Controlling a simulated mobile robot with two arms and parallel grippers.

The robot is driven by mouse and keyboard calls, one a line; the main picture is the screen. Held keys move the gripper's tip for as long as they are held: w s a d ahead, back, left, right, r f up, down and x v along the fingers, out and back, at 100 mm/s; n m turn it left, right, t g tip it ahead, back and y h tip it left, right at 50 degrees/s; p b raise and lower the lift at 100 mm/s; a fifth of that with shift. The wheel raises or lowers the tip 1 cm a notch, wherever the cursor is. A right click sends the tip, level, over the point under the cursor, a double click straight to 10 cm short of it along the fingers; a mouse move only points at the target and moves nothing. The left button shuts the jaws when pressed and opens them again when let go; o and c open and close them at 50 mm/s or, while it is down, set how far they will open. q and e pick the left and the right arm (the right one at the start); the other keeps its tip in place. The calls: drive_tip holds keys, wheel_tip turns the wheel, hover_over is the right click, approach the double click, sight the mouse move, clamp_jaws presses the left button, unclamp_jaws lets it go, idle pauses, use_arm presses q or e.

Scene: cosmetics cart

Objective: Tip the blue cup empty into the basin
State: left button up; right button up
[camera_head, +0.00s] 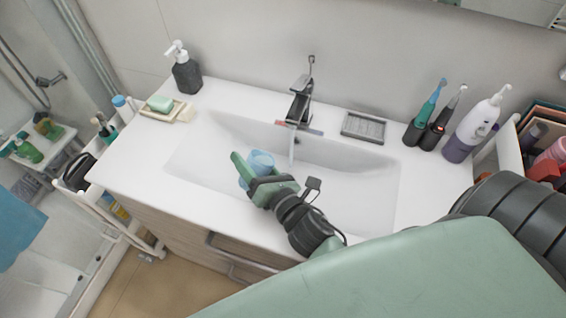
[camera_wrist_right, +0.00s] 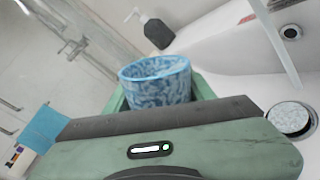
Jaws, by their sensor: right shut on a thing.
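The blue cup (camera_head: 262,160) is over the left-middle part of the white basin (camera_head: 350,190), left of the faucet. My right gripper (camera_head: 258,173) is shut on it, with green fingers around its side. In the right wrist view the cup (camera_wrist_right: 157,84) shows a mottled blue-and-white wall and an open rim. Its contents are not clear. The exact tilt of the cup is hard to tell. The grey faucet (camera_head: 301,95) stands behind the basin, and a thin stream (camera_head: 291,150) falls from it. My left gripper is not in view.
A dark soap pump bottle (camera_head: 186,75) and a soap dish with green soap (camera_head: 160,103) stand at the counter's back left. A grey tray (camera_head: 363,128), electric toothbrushes (camera_head: 432,118) and a white-purple bottle (camera_head: 478,128) stand at the right. The basin's right side is free.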

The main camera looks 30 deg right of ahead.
drive_tip(key=shift+d+f+m, duration=0.2)
drive_tip(key=shift+f+m, duration=0.05)
drive_tip(key=shift+m, duration=0.25)
drive_tip(key=shift+f+m, duration=0.15)
drive_tip(key=shift+m, duration=0.15)
drive_tip(key=shift+r+m+g+y, duration=0.25)
drive_tip(key=shift+m+g+y, duration=0.05)
drive_tip(key=shift+m, duration=0.2)
drive_tip(key=shift+r+m, duration=0.1)
drive_tip(key=shift+m, duration=0.3)
drive_tip(key=shift+d+r+m+p, duration=0.1)
drive_tip(key=shift+r+m+p, duration=0.25)
drive_tip(key=shift+m, duration=0.35)
drive_tip(key=shift+d+f+m+b, duration=0.1)
drive_tip(key=shift+f+m+b, duration=0.4)
drive_tip(key=shift+m+b, duration=0.2)
idle(0.4)
drive_tip(key=shift+w+d+f+m+y+p, duration=0.15)
drive_tip(key=shift+d+f+m+y+p, duration=0.1)
drive_tip(key=shift+d+m, duration=0.2)
drive_tip(key=shift+w+d+f+m+y+p, duration=0.1)
drive_tip(key=shift+d+f+m+y, duration=0.1)
drive_tip(key=shift+d+m, duration=0.2)
idle(0.4)
drive_tip(key=shift+d+r+m+p, duration=0.1)
drive_tip(key=shift+r+m+p, duration=0.05)
drive_tip(key=shift+m+p, duration=0.3)
drive_tip(key=shift+r+g+p, duration=0.1)
drive_tip(key=shift+g+p, duration=0.2)
drive_tip(key=shift+p, duration=0.05)
